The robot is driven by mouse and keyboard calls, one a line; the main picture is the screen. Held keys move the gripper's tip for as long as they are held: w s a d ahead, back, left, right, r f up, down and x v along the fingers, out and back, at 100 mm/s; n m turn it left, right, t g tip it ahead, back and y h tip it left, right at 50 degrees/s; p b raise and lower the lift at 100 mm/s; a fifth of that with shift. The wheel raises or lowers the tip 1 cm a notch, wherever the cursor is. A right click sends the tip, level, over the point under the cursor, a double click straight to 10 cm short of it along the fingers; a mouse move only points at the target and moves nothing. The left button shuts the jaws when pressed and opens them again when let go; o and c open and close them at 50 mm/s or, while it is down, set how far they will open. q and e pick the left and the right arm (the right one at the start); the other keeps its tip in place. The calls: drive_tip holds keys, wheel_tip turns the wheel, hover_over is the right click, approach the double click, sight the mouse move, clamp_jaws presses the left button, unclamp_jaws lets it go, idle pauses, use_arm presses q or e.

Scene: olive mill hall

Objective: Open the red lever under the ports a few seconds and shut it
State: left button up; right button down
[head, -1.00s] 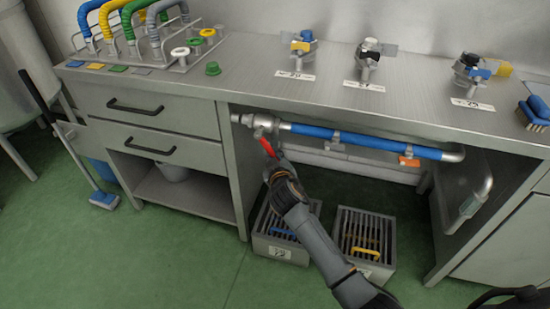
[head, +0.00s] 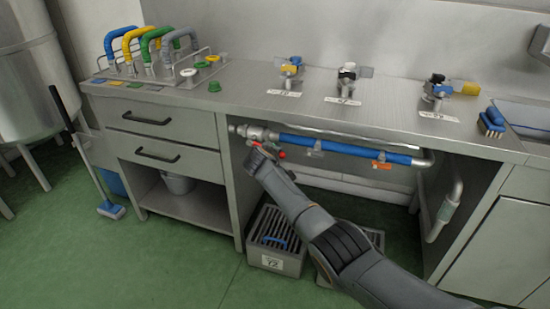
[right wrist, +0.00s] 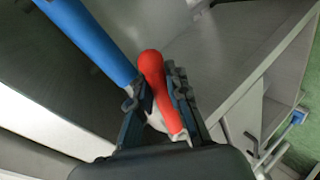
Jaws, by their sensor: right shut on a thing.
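The red lever (head: 282,154) is on the pipe valve (head: 262,132) under the counter, at the left end of the blue-sleeved pipe (head: 330,147). My right gripper (head: 259,152) is at the lever and covers much of it in the head view. In the right wrist view, the red lever (right wrist: 152,68) lies between the two fingers of my right gripper (right wrist: 158,98), which is shut on it. The rounded red end sticks out past the fingers. The lever's exact angle to the pipe is hard to tell. My left gripper is not in view.
Three labelled fittings, one with blue and yellow parts (head: 290,70), stand on the counter (head: 225,105). A hose rack (head: 160,72) stands at the left. A grated box (head: 275,240) is on the floor below; another is partly behind my arm. A small orange tag (head: 382,165) hangs on the pipe.

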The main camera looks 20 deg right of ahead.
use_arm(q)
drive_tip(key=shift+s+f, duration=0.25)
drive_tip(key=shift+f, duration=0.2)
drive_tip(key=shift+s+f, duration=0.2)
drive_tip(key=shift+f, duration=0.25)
use_arm(e)
drive_tip(key=shift+r+n+g+h, duration=0.25)
drive_tip(key=shift+n+g+h, duration=0.05)
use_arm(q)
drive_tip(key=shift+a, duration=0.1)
use_arm(e)
drive_tip(key=c, duration=1.3)
unclamp_jaws()
drive_tip(key=shift+r, duration=0.1)
drive_tip(key=shift+s, duration=0.1)
drive_tip(key=v, duration=1.2)
